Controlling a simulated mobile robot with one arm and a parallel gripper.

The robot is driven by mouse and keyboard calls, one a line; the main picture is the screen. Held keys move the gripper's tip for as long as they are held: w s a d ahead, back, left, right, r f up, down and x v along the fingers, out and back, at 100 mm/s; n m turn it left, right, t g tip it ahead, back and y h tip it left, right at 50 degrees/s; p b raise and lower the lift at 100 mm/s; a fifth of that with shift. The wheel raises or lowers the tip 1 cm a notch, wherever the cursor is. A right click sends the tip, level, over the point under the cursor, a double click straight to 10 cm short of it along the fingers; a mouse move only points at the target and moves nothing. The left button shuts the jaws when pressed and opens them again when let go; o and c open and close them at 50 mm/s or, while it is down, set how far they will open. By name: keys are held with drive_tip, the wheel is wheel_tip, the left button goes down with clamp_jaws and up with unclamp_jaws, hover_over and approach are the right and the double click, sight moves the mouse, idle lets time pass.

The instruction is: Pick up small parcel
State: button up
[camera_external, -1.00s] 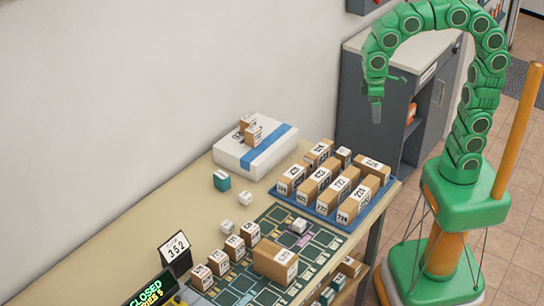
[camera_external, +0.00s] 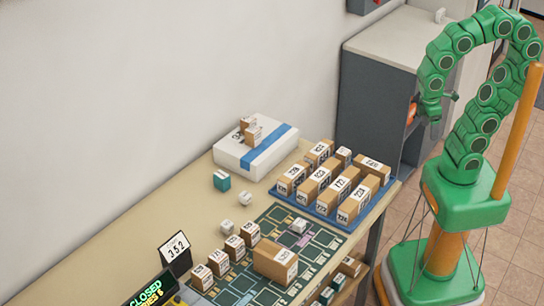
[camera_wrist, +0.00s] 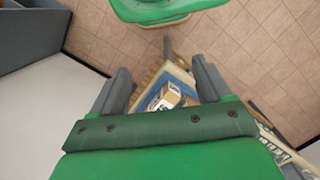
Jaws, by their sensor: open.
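Several small parcels stand on the table, and I cannot tell which one the task names. A small white parcel (camera_external: 245,198) sits on bare tabletop beside a small teal parcel (camera_external: 221,182). Another small white parcel (camera_external: 299,227) sits on the dark green mat (camera_external: 325,243). Two small brown parcels (camera_external: 251,132) rest on a large white box (camera_external: 232,157). My gripper (camera_external: 437,122) is raised beyond the table's right end, well away from all parcels. In the wrist view its fingers (camera_wrist: 160,76) are apart and empty, with boxes visible far below between them.
A blue tray (camera_external: 323,217) of brown boxes (camera_external: 341,187) fills the table's right end. A row of small boxes (camera_external: 218,262), a larger box (camera_external: 275,263) and a 352 sign (camera_external: 175,250) stand nearer the front. A grey cabinet (camera_external: 372,100) stands behind.

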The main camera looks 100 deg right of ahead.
drive_tip(key=shift+c, duration=0.4)
drive_tip(key=shift+c, duration=1.2)
drive_tip(key=w+a+r+m, duration=0.1)
drive_tip(key=w+r, duration=0.2)
drive_tip(key=w, duration=0.7)
drive_tip(key=w+a+r+m, duration=0.1)
drive_tip(key=w+r, duration=0.1)
drive_tip(key=w, duration=0.8)
drive_tip(key=m+t, duration=0.2)
drive_tip(key=m, duration=0.5)
hover_over(250, 234)
drive_tip(key=d, duration=0.4)
drive_tip(key=f, duration=1.7)
drive_tip(key=shift+s+a, duration=0.25)
drive_tip(key=shift+w+a+f, duration=0.3)
drive_tip(key=shift+a+f, duration=0.05)
drive_tip(key=shift+f, duration=0.25)
drive_tip(key=shift+s+f, duration=0.2)
drive_tip(key=shift+f, duration=3.6)
